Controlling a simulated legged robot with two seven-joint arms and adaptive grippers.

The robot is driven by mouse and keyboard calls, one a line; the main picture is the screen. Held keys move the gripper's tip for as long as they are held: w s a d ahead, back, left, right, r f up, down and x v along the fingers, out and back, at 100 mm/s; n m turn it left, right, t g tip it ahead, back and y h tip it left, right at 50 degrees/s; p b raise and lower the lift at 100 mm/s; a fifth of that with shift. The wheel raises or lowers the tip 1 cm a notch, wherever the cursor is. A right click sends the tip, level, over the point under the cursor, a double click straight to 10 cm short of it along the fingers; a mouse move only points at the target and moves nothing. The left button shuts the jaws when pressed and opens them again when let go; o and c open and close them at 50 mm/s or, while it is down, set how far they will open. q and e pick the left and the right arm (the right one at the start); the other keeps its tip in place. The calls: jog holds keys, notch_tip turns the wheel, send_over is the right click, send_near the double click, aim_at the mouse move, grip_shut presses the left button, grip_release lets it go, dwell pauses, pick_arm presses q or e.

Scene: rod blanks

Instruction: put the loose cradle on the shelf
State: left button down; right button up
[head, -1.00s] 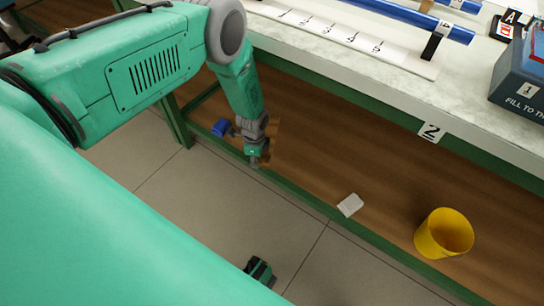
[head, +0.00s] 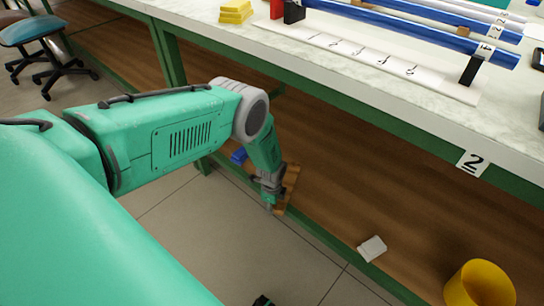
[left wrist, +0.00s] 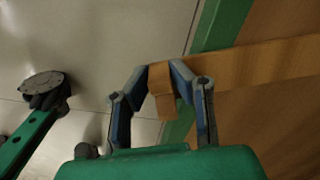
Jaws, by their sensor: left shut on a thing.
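My left gripper (head: 271,203) is low at the front edge of the lower wooden shelf (head: 340,190). It is shut on a brown wooden piece, which I take for the cradle (head: 291,186). In the left wrist view, the fingers (left wrist: 160,72) close on a small wooden block of the cradle (left wrist: 160,85). A lighter wooden strip runs from there to the right, across the shelf's green edge (left wrist: 222,25). The gripper partly hides the cradle in the head view, and I cannot tell whether it touches the shelf. My right gripper is not in view.
On the shelf are a blue object (head: 238,156), a white block (head: 371,248) and a yellow bin (head: 480,286). The bench top (head: 400,85) overhangs it, with blue rods (head: 400,28) on a numbered white rack. A green bench leg (head: 170,55) stands left. Shelf room is clear between gripper and white block.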

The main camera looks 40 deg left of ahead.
pick_arm(q)
jog(key=shift+a, duration=0.2)
jog(key=c, duration=1.4)
grip_release()
jog(key=shift+a+f, duration=0.1)
jog(key=shift+a, duration=0.05)
jog(key=shift+c, duration=0.2)
jog(key=shift+d+r, duration=0.2)
jog(key=shift+r, duration=0.05)
notch_tip(320, 180, up, 11)
jog(key=p, duration=0.5)
jog(key=s+d+r+n, duration=0.2)
jog(key=s+r+n, duration=0.2)
jog(key=s, duration=0.5)
jog(key=s+d+r+n, duration=0.3)
jog(key=s+r+n, duration=0.2)
jog(key=s, duration=0.5)
jog(key=s+d+r+n, duration=0.2)
jog(key=s+r+n, duration=0.2)
jog(key=s, duration=0.5)
jog(key=shift+s+d+r+n+t+p, duration=0.2)
jog(key=shift+r+n+t+p, duration=0.15)
jog(key=shift+r, duration=0.25)
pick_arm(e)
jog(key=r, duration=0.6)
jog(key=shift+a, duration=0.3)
